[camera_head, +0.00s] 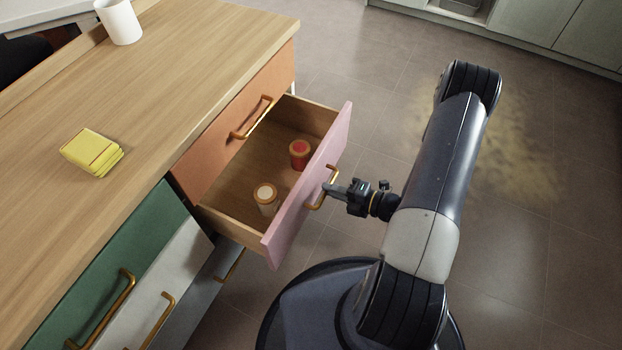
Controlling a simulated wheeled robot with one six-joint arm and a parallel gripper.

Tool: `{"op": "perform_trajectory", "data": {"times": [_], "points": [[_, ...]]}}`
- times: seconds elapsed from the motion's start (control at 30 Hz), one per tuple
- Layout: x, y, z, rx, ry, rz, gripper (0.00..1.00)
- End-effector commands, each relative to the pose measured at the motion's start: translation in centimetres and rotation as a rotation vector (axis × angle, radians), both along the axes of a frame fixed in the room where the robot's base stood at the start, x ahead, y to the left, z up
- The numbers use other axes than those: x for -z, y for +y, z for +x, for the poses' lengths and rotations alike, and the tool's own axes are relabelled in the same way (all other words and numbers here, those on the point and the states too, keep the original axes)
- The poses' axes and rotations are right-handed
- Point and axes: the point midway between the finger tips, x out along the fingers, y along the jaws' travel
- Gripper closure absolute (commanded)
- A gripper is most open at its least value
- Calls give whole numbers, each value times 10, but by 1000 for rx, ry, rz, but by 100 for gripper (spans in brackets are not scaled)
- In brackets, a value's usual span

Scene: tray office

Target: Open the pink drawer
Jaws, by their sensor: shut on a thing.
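The pink drawer (311,191) stands pulled well out from the wooden desk, and its inside shows from above. Its brass handle (316,203) is on the outer face of the pink front. My gripper (331,190) is at this handle, shut on it, with my arm reaching in from the right. Inside the drawer stand a red jar (299,154) and a jar with a pale top (265,197). The lower part of the pale jar is partly hidden by the drawer front.
An orange drawer (220,137) sits closed beside the open one. Green (135,265), white (173,285) and grey (207,293) drawer fronts are at the lower left.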

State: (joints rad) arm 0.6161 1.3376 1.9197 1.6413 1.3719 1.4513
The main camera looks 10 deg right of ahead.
Motion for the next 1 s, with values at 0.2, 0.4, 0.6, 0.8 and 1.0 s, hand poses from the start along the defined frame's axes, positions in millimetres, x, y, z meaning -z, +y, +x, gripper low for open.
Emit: {"op": "perform_trajectory", "data": {"times": [0.2,0.4,0.6,0.8,1.0], "points": [[0,-27,-20,3,0,2,100],[0,-37,-29,0,1,1,100],[0,-40,-31,-1,0,0,100],[0,-40,-31,-1,0,0,100],[0,-40,-31,-1,0,0,78]]}}
